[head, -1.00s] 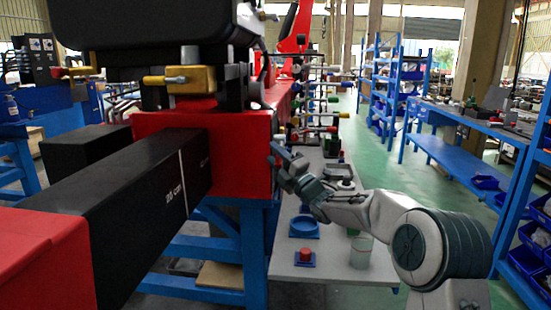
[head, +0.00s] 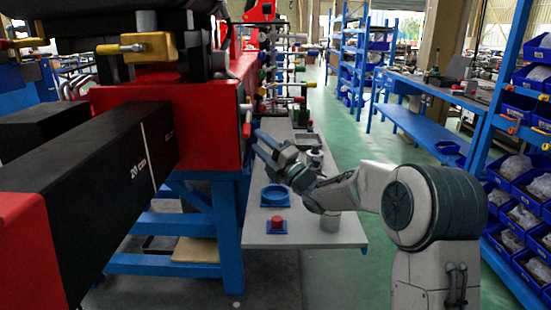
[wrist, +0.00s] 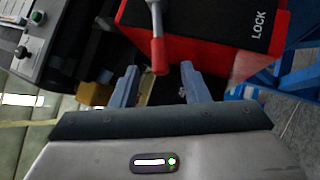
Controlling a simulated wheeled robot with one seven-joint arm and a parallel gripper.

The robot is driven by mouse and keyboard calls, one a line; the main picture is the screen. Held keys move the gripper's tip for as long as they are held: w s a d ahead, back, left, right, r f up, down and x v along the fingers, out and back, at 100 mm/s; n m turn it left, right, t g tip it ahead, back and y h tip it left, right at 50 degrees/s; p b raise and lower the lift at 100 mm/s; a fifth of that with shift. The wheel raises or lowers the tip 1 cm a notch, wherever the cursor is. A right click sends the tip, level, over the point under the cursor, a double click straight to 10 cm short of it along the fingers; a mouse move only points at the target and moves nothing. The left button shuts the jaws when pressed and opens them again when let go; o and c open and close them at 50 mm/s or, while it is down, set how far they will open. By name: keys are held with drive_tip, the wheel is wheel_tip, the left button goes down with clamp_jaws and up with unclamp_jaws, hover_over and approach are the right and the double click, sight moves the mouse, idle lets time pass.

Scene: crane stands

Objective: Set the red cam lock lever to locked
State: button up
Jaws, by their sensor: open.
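The red cam lock lever (wrist: 158,52) shows in the wrist view as a pale metal shaft with a red grip. Its grip end points down toward my gripper (wrist: 160,80), in the gap between the two fingers. The fingers are apart and not closed on it; I cannot tell how deep the grip sits between them. Right of the lever is a black plate marked LOCK (wrist: 258,25) on a red block. In the head view my gripper (head: 260,146) is beside the right face of the red block (head: 175,130). The lever is small and unclear there.
A grey table (head: 300,235) under my arm holds a blue round dish (head: 275,196) and a red button on a blue base (head: 277,227). Several coloured-handled valves (head: 290,75) stand behind. Blue shelves (head: 510,180) are at right. Green floor is open between.

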drive_tip(key=shift+v, duration=2.8)
